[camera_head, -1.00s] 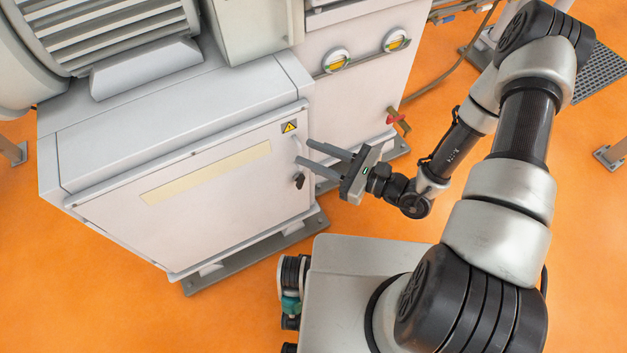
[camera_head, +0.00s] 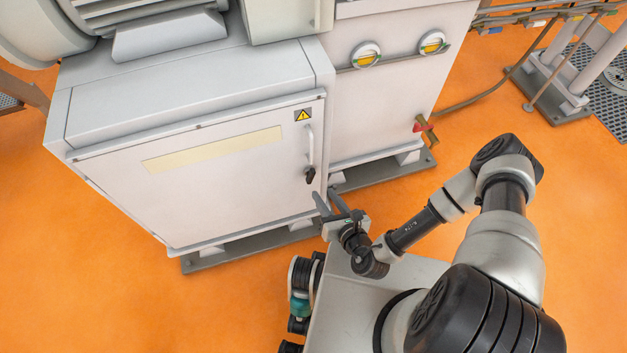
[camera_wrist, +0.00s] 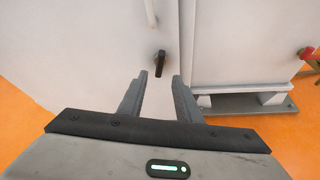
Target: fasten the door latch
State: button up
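The cabinet door (camera_head: 200,190) is light grey and looks shut against its cabinet. The door latch (camera_head: 310,175) is a small black handle at the door's right edge, below a pale bar handle (camera_head: 309,146). In the wrist view the latch (camera_wrist: 160,64) hangs roughly upright, just beyond and above the fingertips. My gripper (camera_head: 326,198) is open and empty, below and slightly right of the latch in the head view. In the wrist view the two fingers of my gripper (camera_wrist: 159,80) stand apart with a gap between them. They do not appear to touch the latch.
A yellow warning sign (camera_head: 303,115) is above the bar handle. A red-handled valve (camera_head: 424,127) sticks out from the neighbouring cabinet (camera_head: 385,110) on the right. Grey foot rails (camera_head: 250,245) run under the cabinets. Orange floor (camera_head: 100,290) is clear at the lower left.

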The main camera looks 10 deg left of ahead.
aim_at(312, 178)
jog(key=b+x, duration=0.2)
jog(key=x, duration=0.8)
jog(key=shift+c, duration=0.2)
jog(key=c, duration=0.7)
